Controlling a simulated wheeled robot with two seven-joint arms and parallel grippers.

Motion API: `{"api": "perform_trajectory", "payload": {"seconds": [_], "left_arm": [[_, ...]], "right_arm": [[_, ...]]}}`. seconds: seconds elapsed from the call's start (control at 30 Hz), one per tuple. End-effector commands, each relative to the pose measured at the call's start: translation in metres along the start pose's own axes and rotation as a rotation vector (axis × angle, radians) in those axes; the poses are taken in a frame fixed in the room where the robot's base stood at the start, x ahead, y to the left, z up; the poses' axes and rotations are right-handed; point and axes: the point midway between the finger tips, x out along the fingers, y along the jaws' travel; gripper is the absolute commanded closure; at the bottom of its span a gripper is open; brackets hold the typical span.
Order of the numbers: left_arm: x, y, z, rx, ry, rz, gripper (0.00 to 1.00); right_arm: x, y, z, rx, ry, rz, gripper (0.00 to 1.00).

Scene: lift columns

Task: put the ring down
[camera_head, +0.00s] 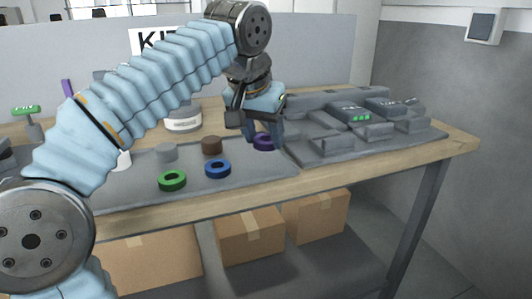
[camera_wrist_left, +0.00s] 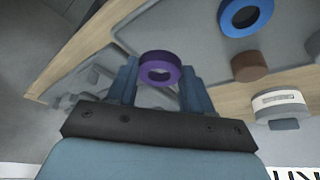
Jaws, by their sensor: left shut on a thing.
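A purple ring (camera_head: 262,147) is between the fingers of my left gripper (camera_head: 264,133), over the right part of the grey mat (camera_head: 125,193). In the left wrist view the purple ring (camera_wrist_left: 158,57) sits between the two blue fingertips of my left gripper (camera_wrist_left: 159,75), which is shut on it. I cannot tell whether the ring touches the mat. A blue ring (camera_head: 217,169) and a green ring (camera_head: 172,180) lie on the mat to its left. My right gripper is not in view.
A brown cylinder (camera_head: 212,145) and a grey cylinder (camera_head: 166,152) stand on the mat. A white-and-grey round container (camera_head: 184,122) is behind them. To the right is a grey fixture tray (camera_head: 330,155) with dark devices. Cardboard boxes (camera_head: 250,234) are below the table.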

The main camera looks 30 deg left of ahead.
Motion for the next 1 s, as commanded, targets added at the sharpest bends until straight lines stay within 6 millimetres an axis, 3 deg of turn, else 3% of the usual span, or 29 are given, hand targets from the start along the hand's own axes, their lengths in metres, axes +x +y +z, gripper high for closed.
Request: {"api": "perform_trajectory", "payload": {"seconds": [0.1,0.23,0.67,0.7,0.83,1.0], "left_arm": [[0.024,0.002,-0.003,0.0,-0.004,-0.002,0.86],[0.042,0.002,0.006,0.001,-0.002,-0.001,0.86],[0.049,0.002,0.009,0.0,-0.001,0.0,0.86],[0.048,0.002,0.008,0.0,0.0,0.0,0.45],[0.047,0.002,0.008,0.0,-0.001,0.0,0.25],[0.047,0.002,0.008,0.0,-0.001,0.0,0.24]], "right_arm": [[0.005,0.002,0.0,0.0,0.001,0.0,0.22],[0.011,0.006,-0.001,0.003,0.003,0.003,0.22],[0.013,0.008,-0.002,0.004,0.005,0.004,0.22],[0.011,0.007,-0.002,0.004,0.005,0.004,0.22],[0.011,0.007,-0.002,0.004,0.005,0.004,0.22],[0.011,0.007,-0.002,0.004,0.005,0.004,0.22]]}}
